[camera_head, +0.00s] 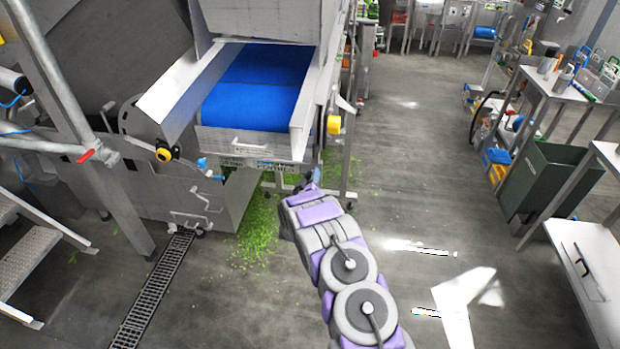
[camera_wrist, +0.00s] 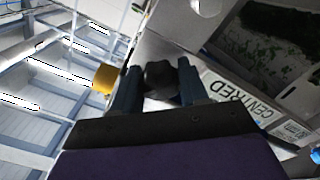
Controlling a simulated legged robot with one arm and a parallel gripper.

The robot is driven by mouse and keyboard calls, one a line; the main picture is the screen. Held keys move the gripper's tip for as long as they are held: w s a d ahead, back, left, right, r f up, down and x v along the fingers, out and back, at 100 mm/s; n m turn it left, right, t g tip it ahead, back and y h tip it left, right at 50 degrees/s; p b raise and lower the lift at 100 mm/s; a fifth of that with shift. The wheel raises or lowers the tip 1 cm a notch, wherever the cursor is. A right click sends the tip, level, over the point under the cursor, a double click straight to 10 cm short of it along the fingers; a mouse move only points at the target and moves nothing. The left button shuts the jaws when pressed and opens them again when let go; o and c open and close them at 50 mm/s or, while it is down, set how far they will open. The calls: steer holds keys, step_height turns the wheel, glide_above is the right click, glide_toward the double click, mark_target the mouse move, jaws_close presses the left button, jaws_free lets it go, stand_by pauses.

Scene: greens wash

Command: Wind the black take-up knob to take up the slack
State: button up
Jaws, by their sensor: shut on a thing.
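The black knob (camera_wrist: 160,78) shows in the wrist view between the two fingers of my gripper (camera_wrist: 158,88). The fingers are shut on its sides. In the head view my gripper (camera_head: 316,176) is at the front right corner of the blue-belted conveyor (camera_head: 255,88), below its side rail. The knob cannot be made out there, as my arm and the frame cover that spot.
A yellow part (camera_head: 334,124) juts from the conveyor's right side, just above my gripper; a yellow part also shows beside the left finger in the wrist view (camera_wrist: 105,78). A label reading "CENTRED" (camera_wrist: 240,95) is right of the knob. Greens (camera_head: 258,225) litter the floor.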

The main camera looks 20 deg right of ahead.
steer(key=shift+w+a, duration=0.1)
steer(key=shift+a, duration=0.25)
steer(key=shift+c, duration=0.6)
steer(key=shift+d, duration=0.35)
steer(key=shift+f, duration=0.25)
steer(key=o, duration=0.9)
steer(key=shift+f, duration=0.15)
steer(key=shift+c, duration=0.2)
steer(key=shift+o, duration=0.9)
steer(key=shift+d, duration=0.1)
steer(key=shift+r, duration=0.2)
steer(key=p+v, duration=0.4)
steer(key=v, duration=1.3)
steer(key=shift+s, duration=0.3)
